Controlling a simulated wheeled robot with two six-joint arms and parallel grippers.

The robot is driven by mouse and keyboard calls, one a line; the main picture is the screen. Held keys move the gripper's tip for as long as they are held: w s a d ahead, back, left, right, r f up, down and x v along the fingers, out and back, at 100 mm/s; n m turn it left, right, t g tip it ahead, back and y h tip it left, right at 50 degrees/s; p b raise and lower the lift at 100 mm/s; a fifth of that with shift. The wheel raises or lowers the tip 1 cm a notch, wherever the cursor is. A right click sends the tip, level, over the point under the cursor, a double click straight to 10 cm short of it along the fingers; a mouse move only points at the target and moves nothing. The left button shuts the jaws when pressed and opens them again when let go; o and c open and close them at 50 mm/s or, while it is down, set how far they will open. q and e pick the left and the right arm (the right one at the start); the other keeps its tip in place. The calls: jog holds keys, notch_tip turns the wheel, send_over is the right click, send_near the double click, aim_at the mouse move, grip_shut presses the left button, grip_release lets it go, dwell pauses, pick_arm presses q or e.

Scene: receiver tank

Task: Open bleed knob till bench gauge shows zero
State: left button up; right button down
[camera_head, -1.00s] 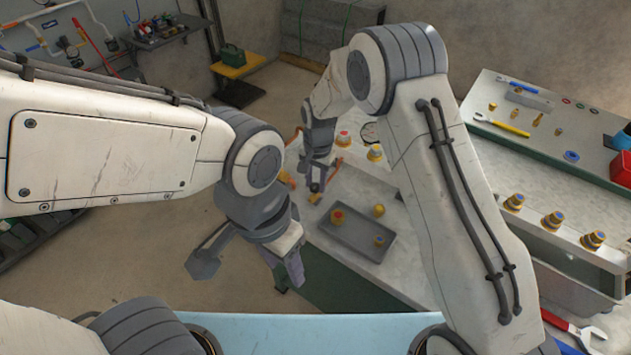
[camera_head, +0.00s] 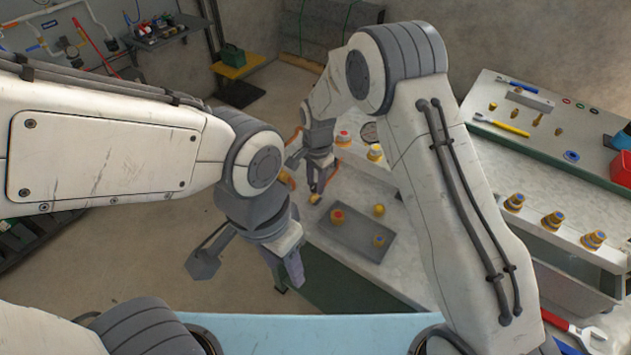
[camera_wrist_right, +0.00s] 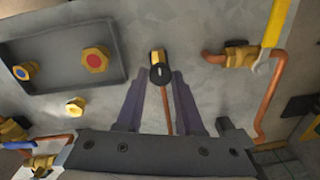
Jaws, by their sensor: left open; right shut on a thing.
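My right gripper (camera_head: 316,192) is at the bench's near left edge, pointing down. In the right wrist view its two dark fingers close on a small black-and-brass knob (camera_wrist_right: 160,74), which I take for the bleed knob, at the end of a copper pipe. Its fingertips hide part of it. My left gripper (camera_head: 248,268) is open and empty, in front of the bench over the floor.
Copper pipe with a brass valve (camera_wrist_right: 238,56) and yellow lever lies right of the knob there. A second bench (camera_head: 560,150) with tools stands right.

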jog(key=shift+a+r, duration=0.1)
jog(key=c, duration=0.5)
grip_release()
jog(key=shift+c, duration=0.2)
notch_tip(320, 180, up, 10)
jog(key=b, duration=0.2)
jog(key=shift+s+r, duration=0.15)
jog(key=shift+r, duration=0.05)
